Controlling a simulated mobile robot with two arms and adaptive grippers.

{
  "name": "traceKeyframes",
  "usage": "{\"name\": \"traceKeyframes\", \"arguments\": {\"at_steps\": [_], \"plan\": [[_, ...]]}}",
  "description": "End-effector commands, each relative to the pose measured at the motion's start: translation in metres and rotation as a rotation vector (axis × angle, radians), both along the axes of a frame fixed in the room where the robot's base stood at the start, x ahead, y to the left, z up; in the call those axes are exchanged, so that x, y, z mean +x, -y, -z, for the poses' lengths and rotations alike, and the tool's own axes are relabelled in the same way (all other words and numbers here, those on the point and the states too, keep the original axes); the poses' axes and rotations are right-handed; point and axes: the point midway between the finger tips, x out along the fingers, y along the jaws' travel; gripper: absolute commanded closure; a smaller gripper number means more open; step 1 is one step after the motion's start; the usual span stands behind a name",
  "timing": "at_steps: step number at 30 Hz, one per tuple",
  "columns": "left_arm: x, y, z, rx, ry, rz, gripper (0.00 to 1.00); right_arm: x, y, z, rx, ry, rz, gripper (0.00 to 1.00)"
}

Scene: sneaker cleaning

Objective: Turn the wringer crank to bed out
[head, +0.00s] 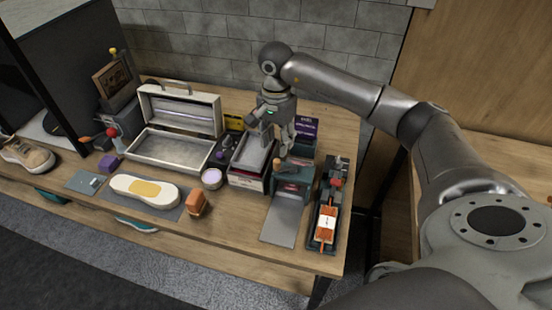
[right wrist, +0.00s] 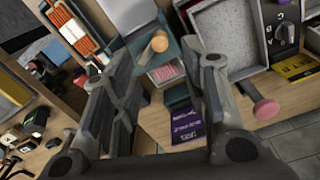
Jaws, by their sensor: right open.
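The wringer (head: 293,178) is a teal device near the right end of the bench. Its flat grey bed (head: 284,218) extends from it toward the bench's front edge. A round wooden knob (head: 278,163), seemingly the crank's handle, shows at its top. In the right wrist view, the knob (right wrist: 160,41) lies ahead between the fingers, with the teal wringer body (right wrist: 150,62) around it. My right gripper (head: 284,142) points down just above and behind the knob, open and empty, with no contact visible. My left gripper is not in view.
A grey-lined box (head: 250,158) stands close left of the wringer, and a rig with a red knob and orange parts (head: 326,222) close right.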

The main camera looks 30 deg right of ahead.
Motion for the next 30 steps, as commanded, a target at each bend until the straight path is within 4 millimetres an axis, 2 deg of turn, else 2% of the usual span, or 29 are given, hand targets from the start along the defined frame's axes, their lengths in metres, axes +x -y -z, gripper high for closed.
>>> {"name": "traceKeyframes", "arguments": {"at_steps": [1, 9, 15, 25, 26, 30], "plan": [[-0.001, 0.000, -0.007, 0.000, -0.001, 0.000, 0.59, -0.002, 0.000, 0.008, 0.000, -0.007, 0.000, 0.59], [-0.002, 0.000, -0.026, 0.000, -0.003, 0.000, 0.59, -0.002, -0.001, 0.058, 0.003, -0.005, 0.000, 0.59], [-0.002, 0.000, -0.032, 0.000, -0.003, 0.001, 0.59, -0.001, -0.001, 0.081, 0.004, -0.002, 0.001, 0.59], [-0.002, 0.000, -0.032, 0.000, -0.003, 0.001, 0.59, -0.001, -0.001, 0.086, 0.003, 0.000, 0.000, 0.59], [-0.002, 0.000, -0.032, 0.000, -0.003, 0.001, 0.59, -0.001, -0.001, 0.086, 0.003, 0.000, 0.000, 0.60], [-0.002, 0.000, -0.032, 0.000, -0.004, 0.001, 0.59, -0.001, -0.001, 0.086, 0.004, 0.001, 0.000, 0.78]]}}
